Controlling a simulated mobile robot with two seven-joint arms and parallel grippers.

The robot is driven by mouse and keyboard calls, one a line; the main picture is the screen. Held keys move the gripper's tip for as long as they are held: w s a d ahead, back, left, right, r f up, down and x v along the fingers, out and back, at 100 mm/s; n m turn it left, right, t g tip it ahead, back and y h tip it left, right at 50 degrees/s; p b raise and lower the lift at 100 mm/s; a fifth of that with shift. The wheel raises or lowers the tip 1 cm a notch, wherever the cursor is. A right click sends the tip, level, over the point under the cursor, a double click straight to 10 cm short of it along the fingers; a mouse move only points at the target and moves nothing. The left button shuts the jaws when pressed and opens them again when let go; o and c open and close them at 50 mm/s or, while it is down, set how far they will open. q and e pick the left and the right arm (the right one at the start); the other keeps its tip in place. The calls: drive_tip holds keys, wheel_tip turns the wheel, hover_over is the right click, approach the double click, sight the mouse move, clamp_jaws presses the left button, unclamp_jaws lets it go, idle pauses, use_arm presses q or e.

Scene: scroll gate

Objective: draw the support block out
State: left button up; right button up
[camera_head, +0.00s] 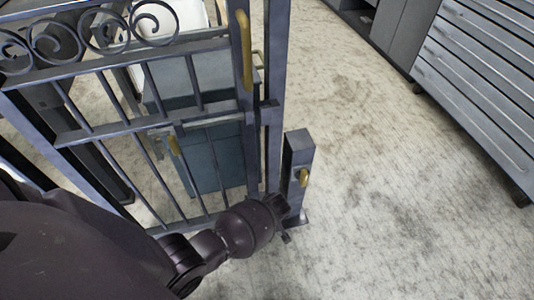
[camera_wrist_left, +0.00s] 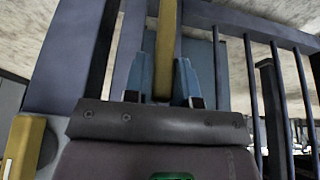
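A dark grey metal gate (camera_head: 188,128) with scrolls along its top fills the left of the head view. A short grey upright block (camera_head: 297,150) with a small brass handle (camera_head: 304,178) stands by its right end; I take it as the support block. My left arm reaches in from the lower left, and its wrist end is low beside the block; its fingers are hidden there. In the left wrist view my left gripper (camera_wrist_left: 164,85) has a finger on each side of a brass bar (camera_wrist_left: 165,40). I cannot tell whether they touch it. My right gripper is not in view.
A longer brass handle (camera_head: 245,48) is on the gate's upright, and a smaller one (camera_head: 174,145) on its bars. A blue-grey box (camera_head: 213,160) stands behind the bars. A grey drawer cabinet (camera_head: 480,80) is at the upper right. The floor (camera_head: 380,200) between is clear.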

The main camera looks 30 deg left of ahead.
use_arm(q)
drive_tip(key=o, duration=0.3)
drive_tip(key=shift+d, duration=0.25)
drive_tip(key=shift+o, duration=0.2)
drive_tip(key=shift+a, duration=0.1)
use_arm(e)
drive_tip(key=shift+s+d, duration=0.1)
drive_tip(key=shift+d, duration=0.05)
use_arm(q)
drive_tip(key=shift+r, duration=0.1)
drive_tip(key=p+v, duration=0.5)
drive_tip(key=v, duration=0.5)
drive_tip(key=shift+s+r, duration=0.15)
drive_tip(key=shift+r, duration=0.1)
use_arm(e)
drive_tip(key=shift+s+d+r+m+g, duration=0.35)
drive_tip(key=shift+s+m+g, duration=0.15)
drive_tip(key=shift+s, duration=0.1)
